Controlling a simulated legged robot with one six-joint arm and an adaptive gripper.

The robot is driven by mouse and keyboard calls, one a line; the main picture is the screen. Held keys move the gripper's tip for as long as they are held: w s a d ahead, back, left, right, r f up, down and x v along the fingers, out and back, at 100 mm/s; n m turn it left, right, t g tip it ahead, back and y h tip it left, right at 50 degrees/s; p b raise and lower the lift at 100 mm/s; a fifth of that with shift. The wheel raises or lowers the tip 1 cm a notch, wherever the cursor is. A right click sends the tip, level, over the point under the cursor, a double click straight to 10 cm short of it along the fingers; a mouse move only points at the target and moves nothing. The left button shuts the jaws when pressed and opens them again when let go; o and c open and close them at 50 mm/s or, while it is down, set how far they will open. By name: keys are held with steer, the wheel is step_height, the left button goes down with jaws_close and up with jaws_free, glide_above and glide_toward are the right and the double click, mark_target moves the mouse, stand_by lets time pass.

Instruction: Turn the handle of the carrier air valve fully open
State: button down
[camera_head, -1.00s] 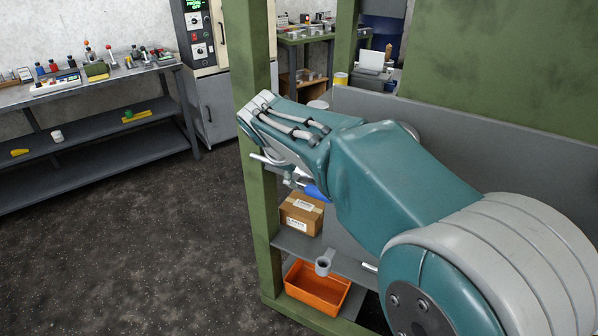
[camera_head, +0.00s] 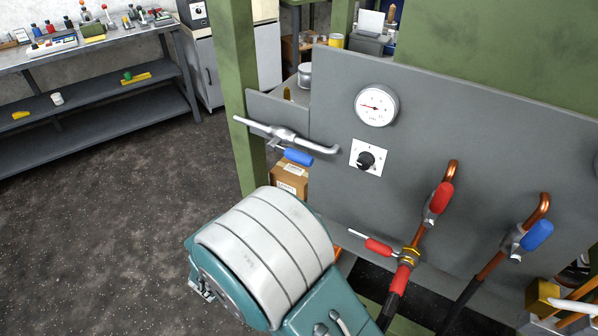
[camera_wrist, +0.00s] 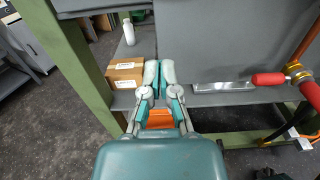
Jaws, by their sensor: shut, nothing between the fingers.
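Several valves show on the grey panel (camera_head: 330,110) in the head view; no label tells which one is the carrier air valve. A grey pipe valve (camera_head: 283,134) with a blue handle (camera_head: 298,157) is at the panel's left edge. A valve with a red handle (camera_head: 441,197) and one with a blue handle (camera_head: 537,235) sit on copper pipes to the right. A lower red handle (camera_head: 378,246) sits beside a brass fitting (camera_head: 409,256); a red handle also shows in the wrist view (camera_wrist: 270,79). My gripper (camera_wrist: 158,68) is shut and empty, apart from the handles.
A round gauge (camera_head: 376,105) and a black knob (camera_head: 366,159) are on the panel. A green post (camera_head: 250,150) stands at its left. A cardboard box (camera_wrist: 126,74) sits on a shelf, with an orange bin (camera_wrist: 160,119) below. The floor at left is clear.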

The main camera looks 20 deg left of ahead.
mark_target(293, 154)
steer(key=w+d+r, duration=0.3)
steer(key=w+r, duration=0.1)
steer(key=w, duration=0.6)
steer(key=shift+w, duration=0.3)
steer(key=shift+r, duration=0.55)
steer(key=shift+w, duration=0.1)
steer(key=shift+f, duration=0.1)
